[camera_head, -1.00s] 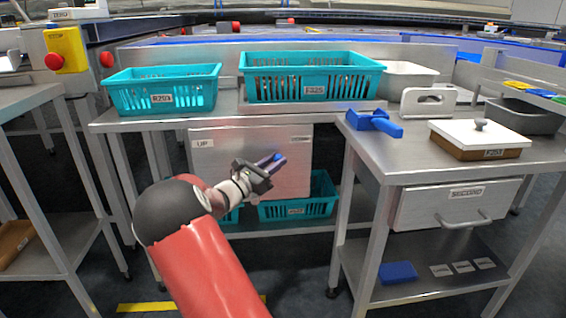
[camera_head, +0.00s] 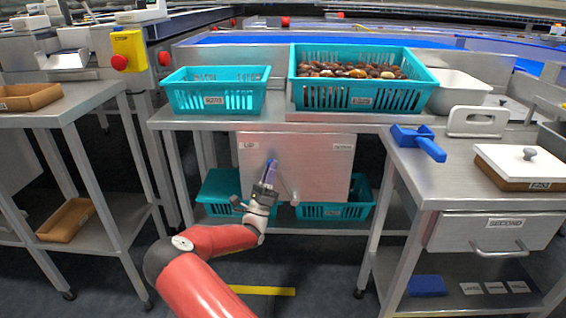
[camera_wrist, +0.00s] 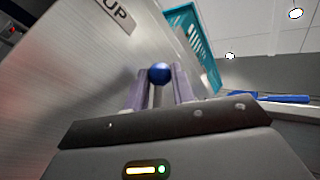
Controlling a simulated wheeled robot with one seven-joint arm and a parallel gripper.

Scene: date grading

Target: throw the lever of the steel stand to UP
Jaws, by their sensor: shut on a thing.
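The steel stand's front panel (camera_head: 318,168) hangs below the tabletop. It bears an UP label (camera_head: 250,146) at its upper left and a second, unreadable label (camera_head: 342,147) at its upper right. My gripper (camera_head: 270,174) is in front of the panel's left half, fingers pointing up. It is shut on the lever's blue ball knob (camera_wrist: 159,73), which sits between the two fingertips in the wrist view. Part of the lever's rod shows below the knob there. The lever's base is mostly hidden by my gripper. The UP label also shows in the wrist view (camera_wrist: 116,12).
Two teal baskets (camera_head: 216,92) (camera_head: 364,92) stand on the stand's top, the right one holding dates. More teal baskets (camera_head: 335,211) sit on the shelf below. A side table at right holds a blue scoop (camera_head: 420,141) and a lidded box (camera_head: 520,165).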

